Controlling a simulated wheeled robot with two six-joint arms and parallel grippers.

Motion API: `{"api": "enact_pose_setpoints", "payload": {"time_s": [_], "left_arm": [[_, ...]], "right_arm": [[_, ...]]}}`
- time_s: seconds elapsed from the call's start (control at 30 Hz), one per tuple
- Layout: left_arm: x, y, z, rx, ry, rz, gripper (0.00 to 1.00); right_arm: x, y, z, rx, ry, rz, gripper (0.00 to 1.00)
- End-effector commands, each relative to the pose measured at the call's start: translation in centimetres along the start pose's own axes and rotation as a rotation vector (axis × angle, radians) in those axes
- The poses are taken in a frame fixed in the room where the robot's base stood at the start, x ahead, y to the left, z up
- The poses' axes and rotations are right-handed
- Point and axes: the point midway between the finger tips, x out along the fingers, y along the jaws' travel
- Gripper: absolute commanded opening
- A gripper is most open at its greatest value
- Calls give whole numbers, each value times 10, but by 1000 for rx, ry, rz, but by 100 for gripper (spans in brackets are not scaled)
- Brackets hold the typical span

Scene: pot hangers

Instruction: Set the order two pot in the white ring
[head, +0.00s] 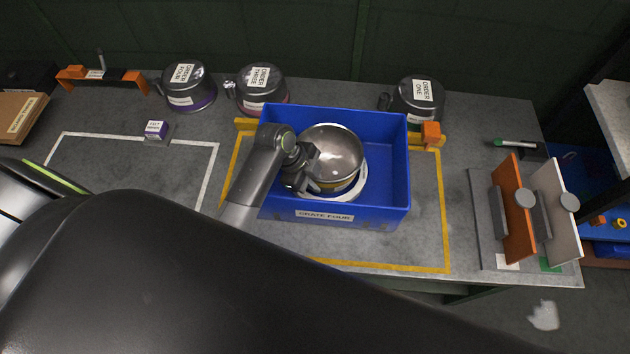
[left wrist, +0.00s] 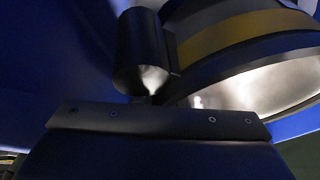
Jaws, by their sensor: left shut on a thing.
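A steel pot with a yellow band (head: 334,150) is inside the blue crate labelled CRATE FOUR (head: 385,212). No order label shows on it; the other pots read one, three and four. The white ring (head: 361,178) shows around and below the pot's right side. I cannot tell whether the pot rests fully in it. My left gripper (head: 308,178) reaches into the crate from the left and is shut on the pot's handle. In the left wrist view the dark handle (left wrist: 140,55) and the yellow band (left wrist: 235,32) are close to the finger. My right gripper is out of view.
Pots labelled ORDER FOUR (head: 187,86), ORDER THREE (head: 261,88) and ORDER ONE (head: 418,97) stand behind the crate. An orange and a white panel (head: 555,205) stand at the right. The white-outlined area (head: 130,180) at left is mostly clear. The crate walls surround the pot.

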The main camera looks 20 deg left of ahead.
Motion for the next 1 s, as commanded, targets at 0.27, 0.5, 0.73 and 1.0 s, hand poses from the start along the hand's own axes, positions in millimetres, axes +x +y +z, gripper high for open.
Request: {"api": "enact_pose_setpoints", "payload": {"time_s": [0.27,0.5,0.73,1.0], "left_arm": [[10,0,4,3,1,-5,0],[12,1,5,3,1,-5,0],[13,2,6,1,-1,-1,34],[10,2,4,1,-1,-1,34]], "right_arm": [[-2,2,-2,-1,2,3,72],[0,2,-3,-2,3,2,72],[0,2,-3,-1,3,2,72],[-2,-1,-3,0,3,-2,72]]}}
